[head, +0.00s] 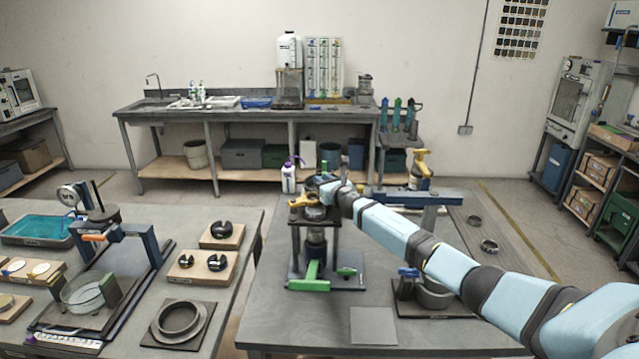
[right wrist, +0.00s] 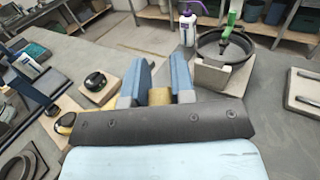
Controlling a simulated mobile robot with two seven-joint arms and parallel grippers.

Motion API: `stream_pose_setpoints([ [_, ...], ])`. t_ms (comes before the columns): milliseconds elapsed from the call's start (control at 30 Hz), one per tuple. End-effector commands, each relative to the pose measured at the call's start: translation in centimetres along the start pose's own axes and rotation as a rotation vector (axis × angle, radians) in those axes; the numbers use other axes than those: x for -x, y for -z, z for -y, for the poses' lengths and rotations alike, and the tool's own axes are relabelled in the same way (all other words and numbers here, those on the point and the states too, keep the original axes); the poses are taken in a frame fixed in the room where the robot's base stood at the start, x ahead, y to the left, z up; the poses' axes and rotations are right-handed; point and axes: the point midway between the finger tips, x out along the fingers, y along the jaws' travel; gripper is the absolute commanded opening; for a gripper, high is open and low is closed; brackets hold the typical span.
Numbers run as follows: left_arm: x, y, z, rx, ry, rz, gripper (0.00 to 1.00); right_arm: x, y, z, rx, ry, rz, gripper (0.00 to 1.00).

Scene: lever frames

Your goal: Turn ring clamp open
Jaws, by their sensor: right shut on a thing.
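A dark stand (head: 316,240) with a green lever at its foot stands on the right-hand table. A yellow part (head: 301,202) shows at its top, and I take this to be the ring clamp's handle. My right gripper (head: 325,188) is at the top of the stand, against this part. In the right wrist view my two blue fingers are shut on a tan-yellow piece (right wrist: 159,97) between them. The ring itself is largely hidden behind my gripper and wrist. I cannot tell how far the clamp is turned. My left gripper is not in view.
A blue-levered fixture (head: 408,273) with a grey ring stands right of the stand, under my right arm. A blue beam with a yellow lever (head: 422,158) is behind it. A white purple-topped bottle (head: 289,178) stands behind the stand. A flat grey plate (head: 373,326) lies in front.

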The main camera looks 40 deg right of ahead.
Motion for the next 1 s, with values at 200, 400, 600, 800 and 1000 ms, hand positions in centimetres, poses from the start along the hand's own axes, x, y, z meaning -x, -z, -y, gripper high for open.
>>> stream_pose_setpoints([
  [200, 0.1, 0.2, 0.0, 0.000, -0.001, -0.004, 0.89, 0.0, 0.0, 0.0, -0.001, 0.001, 0.000, 0.39],
  [400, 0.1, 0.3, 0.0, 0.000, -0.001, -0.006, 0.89, 0.0, 0.0, 0.0, 0.000, 0.001, 0.000, 0.49],
  [600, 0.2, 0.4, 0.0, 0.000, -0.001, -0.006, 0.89, 0.3, 0.0, 0.0, 0.001, 0.001, 0.000, 0.49],
  [800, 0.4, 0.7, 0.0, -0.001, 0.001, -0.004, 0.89, 3.3, 0.0, 0.1, 0.005, -0.001, -0.002, 0.49],
  [1000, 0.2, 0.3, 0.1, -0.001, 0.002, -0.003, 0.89, 8.1, 0.2, 0.1, 0.005, -0.002, -0.003, 0.49],
])
